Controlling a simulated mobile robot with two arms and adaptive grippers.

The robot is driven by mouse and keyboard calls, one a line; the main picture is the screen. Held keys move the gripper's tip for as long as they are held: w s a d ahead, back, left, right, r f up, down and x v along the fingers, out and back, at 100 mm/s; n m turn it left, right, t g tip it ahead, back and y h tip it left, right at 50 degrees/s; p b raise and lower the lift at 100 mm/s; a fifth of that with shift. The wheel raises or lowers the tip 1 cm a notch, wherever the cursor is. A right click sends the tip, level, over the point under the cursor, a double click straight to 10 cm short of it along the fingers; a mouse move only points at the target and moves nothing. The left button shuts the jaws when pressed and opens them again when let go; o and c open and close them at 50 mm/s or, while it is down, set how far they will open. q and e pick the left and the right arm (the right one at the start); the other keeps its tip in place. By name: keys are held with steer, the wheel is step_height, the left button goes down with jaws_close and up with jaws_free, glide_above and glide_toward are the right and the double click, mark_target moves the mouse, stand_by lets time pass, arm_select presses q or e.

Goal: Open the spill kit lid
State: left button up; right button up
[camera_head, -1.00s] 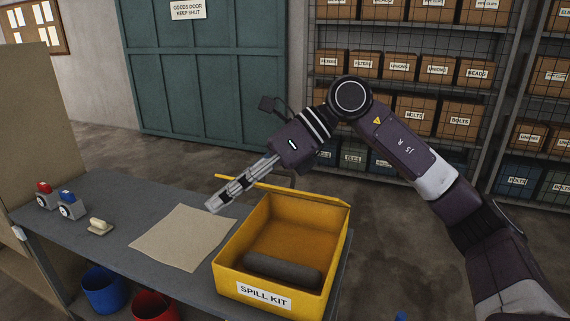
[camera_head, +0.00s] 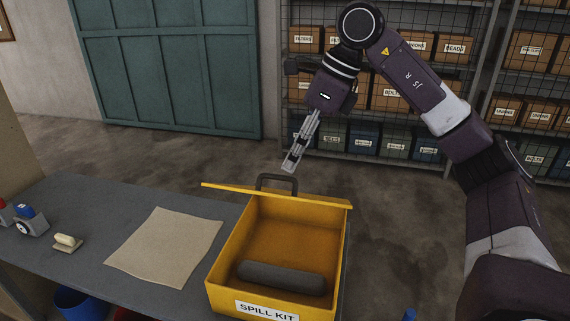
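The yellow spill kit (camera_head: 223,267) stands on the grey bench with its label facing me. Its lid (camera_head: 279,196) is open, swung up and back past the far edge, so I see it nearly edge-on. A dark handle (camera_head: 277,178) shows behind the lid. A dark grey roll (camera_head: 280,276) lies inside the box. My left gripper is not in view.
The grey bench (camera_head: 75,215) carries a brown sheet (camera_head: 165,247) left of the kit, and a cream-handled block (camera_head: 67,243) and a blue-topped item (camera_head: 31,221) farther left. A blue bucket (camera_head: 80,305) is below. Shelving stands behind.

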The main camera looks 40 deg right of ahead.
steer(key=shift+x, duration=0.8)
steer(key=shift+w+a+f, duration=0.1)
steer(key=shift+w+f, duration=0.2)
steer(key=shift+f, duration=0.2)
steer(key=shift+w+a+f, duration=0.15)
steer(key=shift+w+f, duration=0.2)
steer(key=shift+f, duration=0.15)
steer(key=shift+a+f, duration=0.1)
steer(key=c, duration=0.5)
jaws_close()
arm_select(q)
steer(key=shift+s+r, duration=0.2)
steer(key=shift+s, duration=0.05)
